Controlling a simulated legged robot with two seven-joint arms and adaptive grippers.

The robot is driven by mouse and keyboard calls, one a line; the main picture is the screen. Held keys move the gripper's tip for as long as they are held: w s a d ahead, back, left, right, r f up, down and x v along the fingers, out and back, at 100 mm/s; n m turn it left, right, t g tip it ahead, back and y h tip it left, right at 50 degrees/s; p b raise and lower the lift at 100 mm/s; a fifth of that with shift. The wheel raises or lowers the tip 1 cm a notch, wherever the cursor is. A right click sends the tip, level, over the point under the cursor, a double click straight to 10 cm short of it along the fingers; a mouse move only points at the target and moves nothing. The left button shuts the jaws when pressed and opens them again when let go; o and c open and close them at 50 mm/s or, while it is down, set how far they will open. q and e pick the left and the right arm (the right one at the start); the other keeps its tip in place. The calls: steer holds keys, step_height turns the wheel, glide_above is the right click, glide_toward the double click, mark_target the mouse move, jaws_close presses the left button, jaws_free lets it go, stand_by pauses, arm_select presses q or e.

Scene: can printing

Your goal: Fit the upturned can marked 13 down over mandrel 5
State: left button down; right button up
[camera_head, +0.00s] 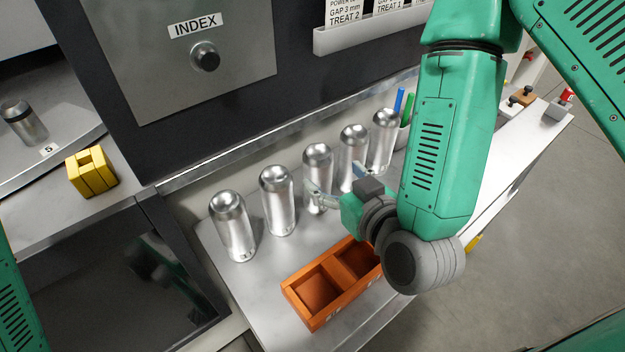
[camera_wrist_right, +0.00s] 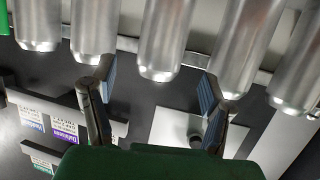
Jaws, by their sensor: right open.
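Several silver upturned cans stand in a row on the metal table; their numbers are too small to read, so I cannot tell which is 13. My right gripper (camera_head: 336,183) is open at the middle can (camera_head: 317,165), with fingers near its lower body. In the right wrist view that can (camera_wrist_right: 163,38) shows between the spread fingers (camera_wrist_right: 155,78), with gaps on both sides. The mandrel (camera_head: 22,124), a short silver cylinder with a dark band, stands bare at the far left beside a label 5 (camera_head: 48,149). My left gripper is out of view.
An orange two-compartment box (camera_head: 310,318) sits in front of the cans, below my right wrist. A yellow block (camera_head: 91,172) lies on the ledge near the mandrel. The INDEX knob (camera_head: 205,57) is on the machine panel. Pens (camera_head: 399,101) stand behind the row.

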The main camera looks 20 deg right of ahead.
mark_target(331, 167)
steer(key=shift+w+d+f+b, duration=0.2)
steer(key=shift+w+f+b, duration=0.05)
steer(key=shift+w+b, duration=0.25)
steer(key=shift+w+d+f+b, duration=0.15)
steer(key=shift+w+f+b, duration=0.1)
steer(key=shift+w+b, duration=0.2)
steer(key=shift+w+p, duration=0.5)
steer(key=shift+w, duration=0.15)
steer(key=shift+w+f, duration=0.1)
steer(key=shift+w, duration=0.25)
steer(key=w+a, duration=0.1)
steer(key=w+f, duration=0.1)
steer(key=w+a+f+p, duration=0.1)
steer(key=w, duration=0.1)
steer(key=shift+a, duration=0.3)
steer(key=shift+w+f, duration=0.15)
steer(key=shift+w, duration=0.25)
steer(key=shift+w+d, duration=0.1)
steer(key=shift+d+f, duration=0.1)
steer(key=shift+d, duration=0.3)
steer(key=c, duration=0.9)
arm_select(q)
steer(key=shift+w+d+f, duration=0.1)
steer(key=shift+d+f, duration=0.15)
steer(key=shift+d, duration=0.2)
arm_select(e)
steer(key=shift+a, duration=0.2)
